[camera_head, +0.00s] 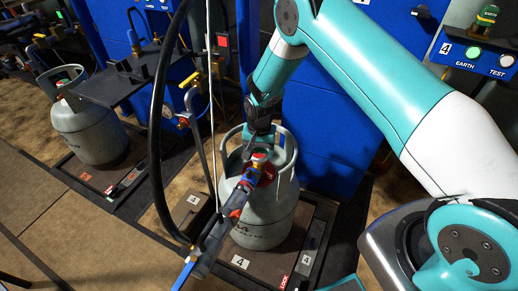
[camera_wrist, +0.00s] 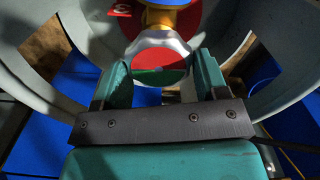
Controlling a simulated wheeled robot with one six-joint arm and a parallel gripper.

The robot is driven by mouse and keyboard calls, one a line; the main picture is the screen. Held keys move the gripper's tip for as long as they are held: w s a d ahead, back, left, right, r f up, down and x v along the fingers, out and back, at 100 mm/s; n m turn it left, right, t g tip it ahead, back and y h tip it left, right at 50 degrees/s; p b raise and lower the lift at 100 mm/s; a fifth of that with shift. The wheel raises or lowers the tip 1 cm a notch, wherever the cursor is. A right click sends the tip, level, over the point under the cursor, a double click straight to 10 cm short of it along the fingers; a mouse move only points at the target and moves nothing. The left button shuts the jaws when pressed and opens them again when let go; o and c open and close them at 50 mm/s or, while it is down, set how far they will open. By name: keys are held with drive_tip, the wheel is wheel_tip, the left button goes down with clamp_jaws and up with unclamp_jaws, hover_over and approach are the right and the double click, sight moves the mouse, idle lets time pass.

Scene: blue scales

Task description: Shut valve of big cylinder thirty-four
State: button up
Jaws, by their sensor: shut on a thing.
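The big grey cylinder (camera_head: 262,225) stands upright on a dark scale at the centre of the head view, with dark lettering on its front that is partly hidden. Its pale collar also shows in the wrist view (camera_wrist: 45,62). My gripper (camera_head: 260,138) reaches down into the collar from above. In the wrist view my gripper (camera_wrist: 160,72) has its two teal fingers on either side of the valve knob (camera_wrist: 158,66), shut on it. The knob has a silvery rim and a face split into red and green. A yellow part and a red disc show behind it.
A filling head with a blue handle (camera_head: 187,272) and red parts slants across the cylinder's front. A black hose (camera_head: 155,130) hangs at its left. Another grey cylinder (camera_head: 92,135) stands on a scale further left. A blue cabinet (camera_head: 325,130) is behind. The brown floor at left (camera_head: 60,215) is clear.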

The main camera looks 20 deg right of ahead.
sight(259, 151)
drive_tip(key=shift+m, duration=0.3)
drive_tip(key=o, duration=0.9)
wheel_tip(259, 151, up, 17)
drive_tip(key=shift+r+p, duration=0.2)
drive_tip(key=shift+p, duration=0.7)
